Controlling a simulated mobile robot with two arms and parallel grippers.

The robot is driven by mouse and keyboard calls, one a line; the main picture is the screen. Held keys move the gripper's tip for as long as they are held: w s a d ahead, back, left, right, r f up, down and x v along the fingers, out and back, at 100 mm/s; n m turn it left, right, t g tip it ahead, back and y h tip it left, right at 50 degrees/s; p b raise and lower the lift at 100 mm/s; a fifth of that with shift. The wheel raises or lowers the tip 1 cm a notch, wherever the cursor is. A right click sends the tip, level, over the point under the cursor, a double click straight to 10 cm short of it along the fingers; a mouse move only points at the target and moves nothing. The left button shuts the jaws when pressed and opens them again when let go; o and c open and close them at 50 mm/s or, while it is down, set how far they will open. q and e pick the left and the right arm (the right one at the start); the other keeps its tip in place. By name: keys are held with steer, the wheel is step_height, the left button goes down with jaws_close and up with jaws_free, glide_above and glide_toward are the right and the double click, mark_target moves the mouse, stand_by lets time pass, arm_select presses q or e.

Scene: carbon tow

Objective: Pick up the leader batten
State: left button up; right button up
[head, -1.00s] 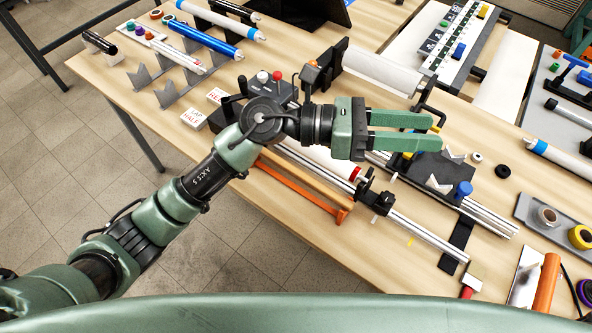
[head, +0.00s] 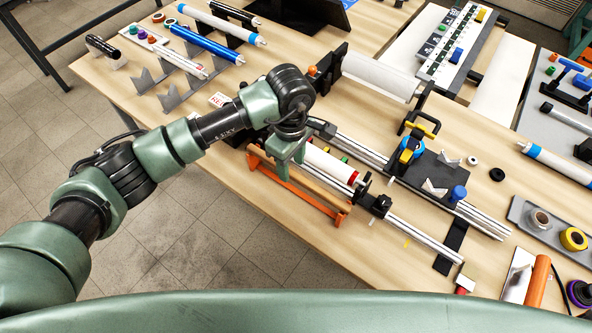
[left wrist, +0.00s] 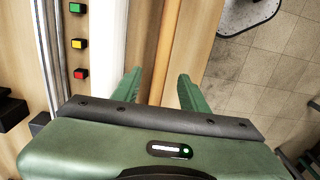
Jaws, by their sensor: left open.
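The leader batten looks like the long tan wooden bar (head: 318,188) lying along an orange rack (head: 302,197) at the table's front edge. My left gripper (head: 284,172) points down over the bar's left part, and its body hides some of the bar. In the left wrist view, the two green fingers (left wrist: 158,90) are apart, with the wooden bar (left wrist: 166,50) running between them. I cannot tell how far the fingertips reach down beside it. My right gripper is not in view.
A white roll (head: 328,162) lies just behind the bar, beside a metal rail (head: 420,237). Several small coloured buttons, including a yellow one (left wrist: 79,44), line the rail side. Open floor (head: 190,245) lies in front of the table.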

arm_select(q)
steer(key=shift+f, duration=1.15)
steer(key=c, duration=0.9)
jaws_close()
steer(key=shift+r, duration=0.15)
